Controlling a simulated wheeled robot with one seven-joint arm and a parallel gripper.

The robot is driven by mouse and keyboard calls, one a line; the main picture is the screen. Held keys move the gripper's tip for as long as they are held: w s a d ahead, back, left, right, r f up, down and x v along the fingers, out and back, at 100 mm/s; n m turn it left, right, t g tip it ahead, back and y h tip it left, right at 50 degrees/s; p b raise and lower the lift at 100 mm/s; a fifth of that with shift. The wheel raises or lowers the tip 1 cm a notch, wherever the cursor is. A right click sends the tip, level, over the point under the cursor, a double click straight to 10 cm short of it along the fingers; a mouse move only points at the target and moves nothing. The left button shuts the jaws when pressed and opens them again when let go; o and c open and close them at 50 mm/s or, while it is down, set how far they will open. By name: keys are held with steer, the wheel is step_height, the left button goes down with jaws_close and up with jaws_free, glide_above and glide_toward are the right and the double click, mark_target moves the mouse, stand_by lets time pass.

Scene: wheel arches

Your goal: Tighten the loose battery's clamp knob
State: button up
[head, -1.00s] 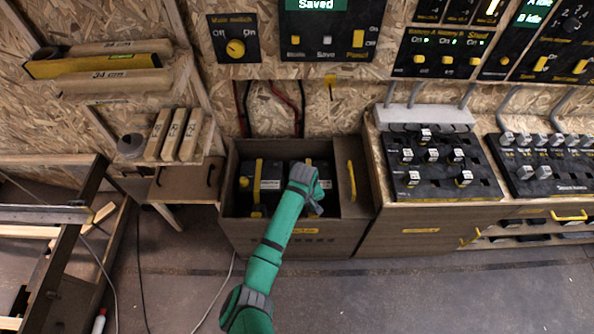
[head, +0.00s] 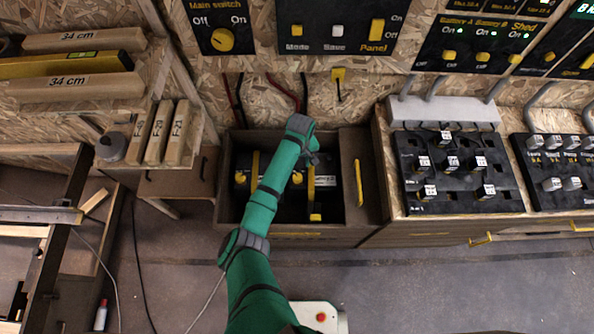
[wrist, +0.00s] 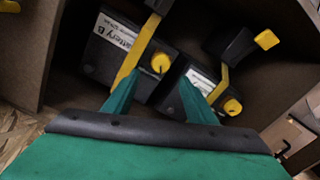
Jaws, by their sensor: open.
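Two dark batteries sit in an open-topped brown box (head: 285,236) in the head view. In the wrist view, one is labelled Battery B (wrist: 119,36), with a yellow strap and a yellow knob (wrist: 160,62). The second battery (wrist: 202,84) has a pale label, a yellow strap and a yellow knob (wrist: 232,106). In the head view, one yellow knob (head: 240,177) shows at the left. Which clamp is loose cannot be told. My gripper (wrist: 160,77) is open and empty, its green fingers pointing towards the batteries. In the head view my arm hides part of the box.
A yellow lever with a dark body (wrist: 266,40) stands beyond the second battery in the wrist view. Box walls surround the batteries closely. Floor is clear at front right.

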mark_target(298, 177)
steer(key=f, duration=0.9)
steer(key=shift+s+f, duration=0.1)
steer(key=shift+s, duration=0.15)
steer(key=c, duration=1)
